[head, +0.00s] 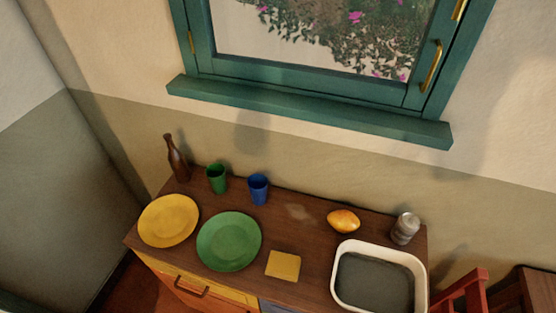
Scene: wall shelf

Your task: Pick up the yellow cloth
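The yellow cloth (283,265) lies flat as a small folded square near the front edge of the wooden cabinet top (293,214). It is to the right of the green plate and to the left of the white basin. Nothing covers it in the head view. Neither of my grippers shows in the head view.
A yellow plate (168,220), green plate (229,241), brown bottle (176,158), green cup (217,178), blue cup (258,189), lemon-like fruit (343,221), metal shaker (405,229) and white-rimmed basin (422,282) share the top. A red chair (463,297) stands right.

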